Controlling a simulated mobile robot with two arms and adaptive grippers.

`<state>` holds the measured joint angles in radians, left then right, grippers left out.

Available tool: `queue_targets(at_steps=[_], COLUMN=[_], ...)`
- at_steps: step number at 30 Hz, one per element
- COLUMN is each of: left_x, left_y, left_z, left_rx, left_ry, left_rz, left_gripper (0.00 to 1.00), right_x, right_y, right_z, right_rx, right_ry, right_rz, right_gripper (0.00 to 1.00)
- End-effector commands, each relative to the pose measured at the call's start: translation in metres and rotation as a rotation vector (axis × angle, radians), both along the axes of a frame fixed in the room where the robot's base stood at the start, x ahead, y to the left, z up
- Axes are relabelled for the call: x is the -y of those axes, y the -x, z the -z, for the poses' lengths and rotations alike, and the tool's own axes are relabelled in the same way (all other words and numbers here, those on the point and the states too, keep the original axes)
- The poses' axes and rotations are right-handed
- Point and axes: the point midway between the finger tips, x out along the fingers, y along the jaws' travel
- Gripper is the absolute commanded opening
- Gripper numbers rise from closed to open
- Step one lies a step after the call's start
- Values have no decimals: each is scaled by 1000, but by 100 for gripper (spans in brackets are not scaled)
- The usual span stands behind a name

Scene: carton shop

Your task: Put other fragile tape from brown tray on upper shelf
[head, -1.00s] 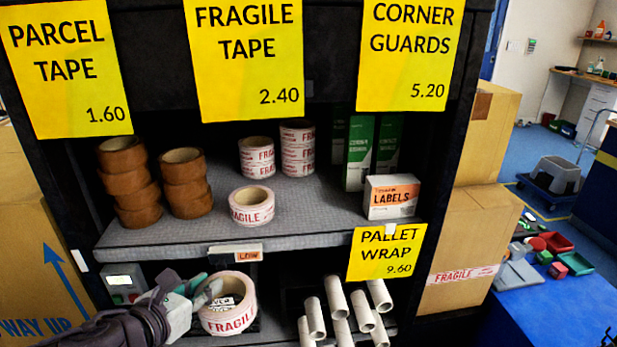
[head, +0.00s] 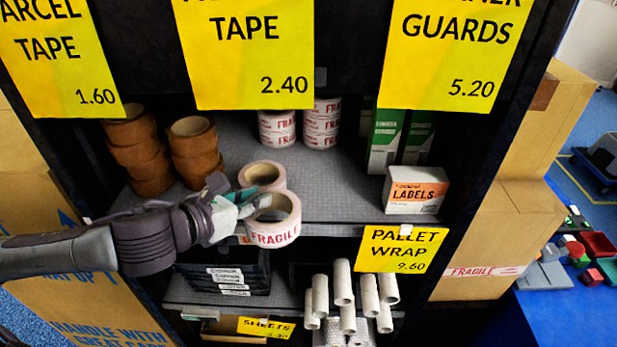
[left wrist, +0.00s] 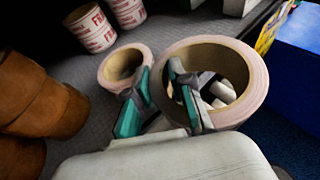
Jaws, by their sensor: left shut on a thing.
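My left gripper (head: 238,202) is shut on the wall of a fragile tape roll (head: 274,236), white with red lettering. One finger is inside the roll's hole and the other outside, as the left wrist view shows. The held roll (left wrist: 258,98) is in front of the upper shelf (head: 335,190), overlapping its front edge in the head view; I cannot tell whether it touches. Another fragile tape roll (head: 262,172) lies on the shelf just behind it, partly hidden. Stacked fragile tape rolls (head: 320,125) stand at the back. No brown tray can be made out clearly. My right gripper is not in view.
Brown tape stacks (head: 193,150) stand left on the shelf. A labels box (head: 415,192) and green cartons (head: 385,140) stand right. Bare shelf lies between the rolls and labels box. Yellow price signs (head: 455,45) hang above. White tubes (head: 343,285) are below.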

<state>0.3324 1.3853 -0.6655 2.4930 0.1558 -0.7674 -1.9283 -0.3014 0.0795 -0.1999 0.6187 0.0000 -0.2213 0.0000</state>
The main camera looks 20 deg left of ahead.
Motion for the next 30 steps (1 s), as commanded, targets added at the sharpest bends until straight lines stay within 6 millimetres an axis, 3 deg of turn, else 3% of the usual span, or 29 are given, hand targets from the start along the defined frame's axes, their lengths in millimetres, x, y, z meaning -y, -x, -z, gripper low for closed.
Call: queue_targets(at_steps=[18, 26, 30], left_x=[41, 49, 48], left_y=[-125, -149, -146], left_z=[-6, -5, 21], left_rx=[1, 1, -7], left_ry=[3, 2, 3], left_rz=[-1, -1, -2], left_gripper=[0, 0, 0], right_x=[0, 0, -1], right_y=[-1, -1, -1], right_z=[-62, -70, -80], right_rx=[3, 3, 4], right_ry=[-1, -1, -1], right_rz=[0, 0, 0], right_gripper=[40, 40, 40])
